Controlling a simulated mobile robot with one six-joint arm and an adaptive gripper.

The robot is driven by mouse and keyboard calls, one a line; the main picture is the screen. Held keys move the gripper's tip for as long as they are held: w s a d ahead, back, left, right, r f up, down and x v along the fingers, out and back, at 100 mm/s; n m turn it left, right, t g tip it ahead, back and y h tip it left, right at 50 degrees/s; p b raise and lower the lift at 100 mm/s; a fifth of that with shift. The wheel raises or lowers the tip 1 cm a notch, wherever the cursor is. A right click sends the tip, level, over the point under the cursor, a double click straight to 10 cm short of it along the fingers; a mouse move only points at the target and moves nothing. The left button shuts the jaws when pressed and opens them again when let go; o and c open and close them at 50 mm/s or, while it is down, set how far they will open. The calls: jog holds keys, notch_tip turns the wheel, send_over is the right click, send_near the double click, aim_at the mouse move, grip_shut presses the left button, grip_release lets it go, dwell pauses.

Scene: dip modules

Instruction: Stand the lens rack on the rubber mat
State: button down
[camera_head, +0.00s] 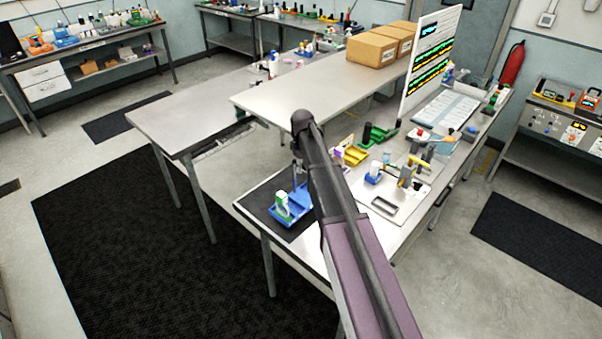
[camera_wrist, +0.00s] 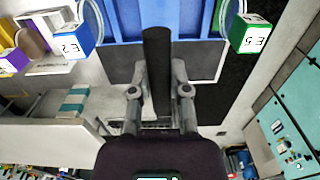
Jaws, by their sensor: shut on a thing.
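The lens rack, seen as a blue tray-like body (camera_head: 297,208), is over the black rubber mat (camera_head: 258,196) at the table's near left corner. In the wrist view, the rack's blue floor (camera_wrist: 185,22) fills the top middle. My gripper (camera_wrist: 160,95) is shut on the rack's upright black post (camera_wrist: 157,60), with one finger on each side. In the head view, my gripper (camera_head: 297,168) is above the rack, partly hidden by my arm. The mat also shows in the wrist view (camera_wrist: 243,85). I cannot tell whether the rack touches the mat.
A green-and-white block (camera_wrist: 250,34) and a blue-and-white block (camera_wrist: 73,42) flank the rack in the wrist view. To the right, a pale board (camera_head: 405,205) holds several fixtures. A raised shelf (camera_head: 290,95) carrying cardboard boxes (camera_head: 371,50) stands behind.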

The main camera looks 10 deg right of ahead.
jog(key=shift+w+f, duration=0.1)
jog(key=shift+w, duration=0.65)
jog(key=shift+s+f+b, duration=0.1)
jog(key=shift+f+b, duration=0.25)
jog(key=shift+b, duration=0.1)
jog(key=shift+f+b, duration=1.4)
jog(key=shift+f, duration=0.15)
jog(key=c, duration=0.6)
grip_release()
jog(key=shift+r, duration=0.25)
notch_tip(320, 180, up, 12)
jog(key=p, duration=1.2)
